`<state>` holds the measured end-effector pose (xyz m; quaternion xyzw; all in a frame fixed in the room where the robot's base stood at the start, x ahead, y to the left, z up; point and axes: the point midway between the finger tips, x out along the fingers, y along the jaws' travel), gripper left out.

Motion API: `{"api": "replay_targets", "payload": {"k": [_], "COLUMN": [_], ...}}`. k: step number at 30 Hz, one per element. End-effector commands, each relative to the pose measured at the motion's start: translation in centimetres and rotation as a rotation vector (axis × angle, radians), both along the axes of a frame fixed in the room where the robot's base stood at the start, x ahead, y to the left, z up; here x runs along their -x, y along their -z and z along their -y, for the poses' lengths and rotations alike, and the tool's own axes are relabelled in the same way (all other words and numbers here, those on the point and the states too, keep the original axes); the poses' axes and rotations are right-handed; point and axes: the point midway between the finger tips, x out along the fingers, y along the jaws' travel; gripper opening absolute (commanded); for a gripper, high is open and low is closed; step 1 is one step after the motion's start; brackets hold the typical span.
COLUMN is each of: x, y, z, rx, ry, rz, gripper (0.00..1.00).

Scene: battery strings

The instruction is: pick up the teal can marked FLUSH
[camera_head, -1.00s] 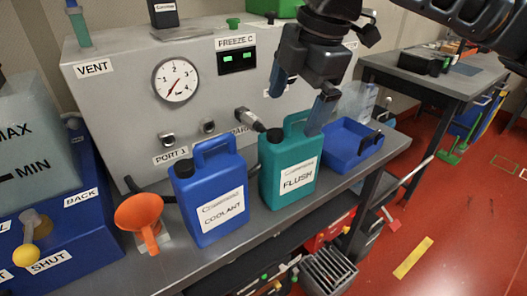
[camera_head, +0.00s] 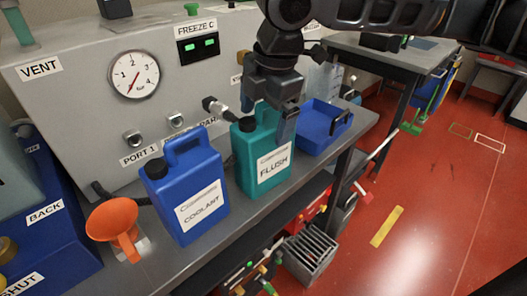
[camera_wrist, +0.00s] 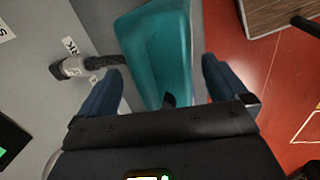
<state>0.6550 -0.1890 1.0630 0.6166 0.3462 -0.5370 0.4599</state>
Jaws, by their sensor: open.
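The teal can marked FLUSH (camera_head: 267,165) stands upright on the grey bench, with its label facing the front. Its top and handle are partly hidden behind my gripper (camera_head: 268,125). My gripper points down at the top of the can with its fingers apart. In the wrist view the teal can (camera_wrist: 157,50) shows between and beyond the two open fingers of my gripper (camera_wrist: 160,85). It is not clamped. I cannot tell whether a finger touches it.
A blue COOLANT can (camera_head: 190,195) stands close to the left of the teal can. A blue tray (camera_head: 318,140) is close on its right. An orange funnel (camera_head: 115,225) sits further left. The panel with a gauge (camera_head: 133,76) and a hose nozzle (camera_head: 213,105) is behind.

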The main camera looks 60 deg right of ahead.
Motion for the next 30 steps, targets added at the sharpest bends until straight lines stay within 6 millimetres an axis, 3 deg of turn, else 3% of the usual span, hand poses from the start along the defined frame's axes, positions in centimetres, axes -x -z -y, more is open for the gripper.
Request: {"api": "replay_targets", "payload": {"k": [5,26,30], "x": [-0.01,0.01,-0.05], "y": [-0.01,-0.04,-0.19], "z": [-0.01,-0.02,0.02], "rx": [0.0,0.0,0.001], "ry": [0.0,0.0,0.0], "rz": [0.0,-0.001,0.003], "gripper": [0.98,0.31,0.29]}}
